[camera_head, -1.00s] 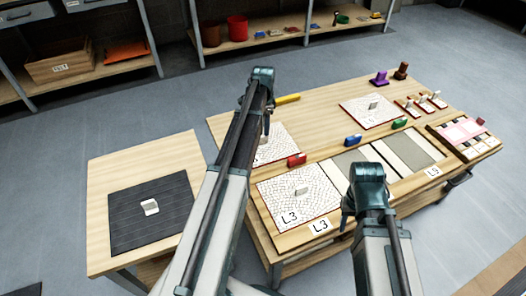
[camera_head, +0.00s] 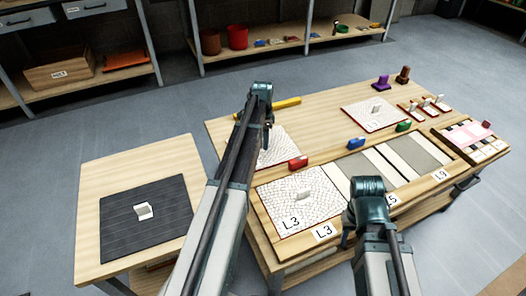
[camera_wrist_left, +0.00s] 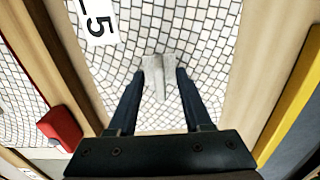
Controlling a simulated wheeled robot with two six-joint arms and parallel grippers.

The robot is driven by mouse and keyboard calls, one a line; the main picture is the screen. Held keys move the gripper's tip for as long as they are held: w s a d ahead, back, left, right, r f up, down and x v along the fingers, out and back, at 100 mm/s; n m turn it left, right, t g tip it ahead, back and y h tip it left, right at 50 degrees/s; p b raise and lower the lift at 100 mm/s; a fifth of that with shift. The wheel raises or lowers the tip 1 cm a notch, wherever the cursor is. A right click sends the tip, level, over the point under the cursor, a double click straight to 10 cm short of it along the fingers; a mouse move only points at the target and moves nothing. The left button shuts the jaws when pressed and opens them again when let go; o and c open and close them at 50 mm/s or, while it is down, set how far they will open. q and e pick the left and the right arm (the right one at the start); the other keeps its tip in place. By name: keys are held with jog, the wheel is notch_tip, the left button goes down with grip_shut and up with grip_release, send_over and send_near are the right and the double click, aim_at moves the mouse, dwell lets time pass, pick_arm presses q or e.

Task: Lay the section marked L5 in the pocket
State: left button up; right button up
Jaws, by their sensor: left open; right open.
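The white mosaic section marked L5 (camera_head: 285,146) lies on the table behind the L3 section, partly hidden by my left arm. In the left wrist view its label (camera_wrist_left: 97,20) shows a 5, and its grey handle (camera_wrist_left: 152,66) stands up between my fingers. My left gripper (camera_head: 268,138) is over this section, open, with one finger on each side of the handle. Whether the fingers touch it I cannot tell. A grey pocket (camera_head: 352,166) lies right of the L3 section in the wooden frame. My right gripper (camera_head: 347,228) is open at the frame's front edge; its fingers are partly hidden.
The L3 section (camera_head: 275,205) sits in the frame. Red (camera_head: 298,163), blue (camera_head: 356,143) and green (camera_head: 403,126) blocks stand along its back edge. Another mosaic section (camera_head: 355,115) lies behind. A yellow bar (camera_head: 286,103) lies beyond my left gripper. A side table (camera_head: 90,205) stands left.

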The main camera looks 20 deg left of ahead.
pick_arm(q)
grip_shut()
dwell(1.3)
